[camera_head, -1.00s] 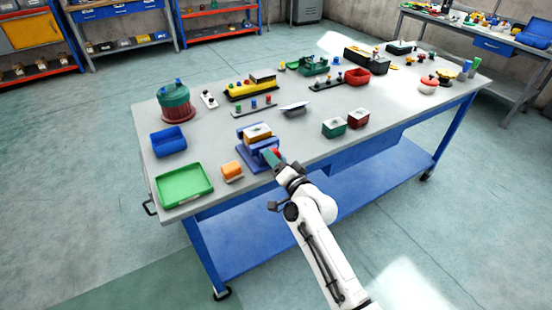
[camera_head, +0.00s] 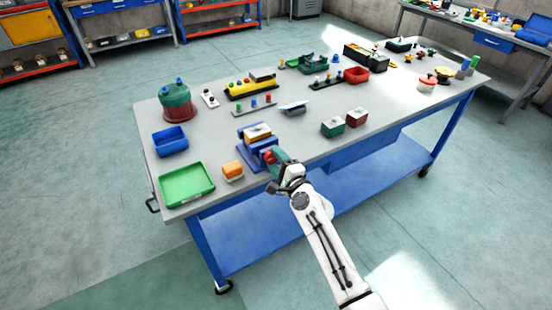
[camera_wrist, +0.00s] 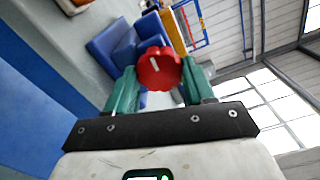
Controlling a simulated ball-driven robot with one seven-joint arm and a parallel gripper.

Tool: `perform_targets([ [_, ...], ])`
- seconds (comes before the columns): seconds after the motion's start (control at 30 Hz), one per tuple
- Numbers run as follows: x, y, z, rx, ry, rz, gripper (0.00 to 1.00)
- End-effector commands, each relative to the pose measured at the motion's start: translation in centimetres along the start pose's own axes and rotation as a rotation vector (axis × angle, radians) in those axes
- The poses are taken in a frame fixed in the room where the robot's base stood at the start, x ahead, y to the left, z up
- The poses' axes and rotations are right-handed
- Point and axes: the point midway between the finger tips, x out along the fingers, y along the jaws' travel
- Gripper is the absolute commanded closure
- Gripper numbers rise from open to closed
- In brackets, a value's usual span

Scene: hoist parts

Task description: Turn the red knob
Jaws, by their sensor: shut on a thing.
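The red knob (camera_wrist: 159,69) shows in the wrist view between the green fingers of my gripper (camera_wrist: 160,88), which is shut on it. A pale line marks the knob's face. The knob is on the front of a blue fixture (camera_wrist: 112,45) that carries an orange block. In the head view the knob (camera_head: 268,156) is small and partly covered by my gripper (camera_head: 276,157) at the table's front edge. The blue fixture also shows there (camera_head: 250,157), with the orange block (camera_head: 257,137) on it.
An orange block (camera_head: 232,171) and a green tray (camera_head: 187,186) lie left of the fixture. A blue bin (camera_head: 170,141) stands behind the tray. A green box (camera_head: 332,127) and a dark red box (camera_head: 357,117) stand to the right, with bare tabletop around them.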

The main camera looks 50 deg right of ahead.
Motion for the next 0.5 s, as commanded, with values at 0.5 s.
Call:
perform_targets([
  [0.5, -0.06, 0.1, -0.1, 0.37, 0.003, 0.001, 0.77],
])
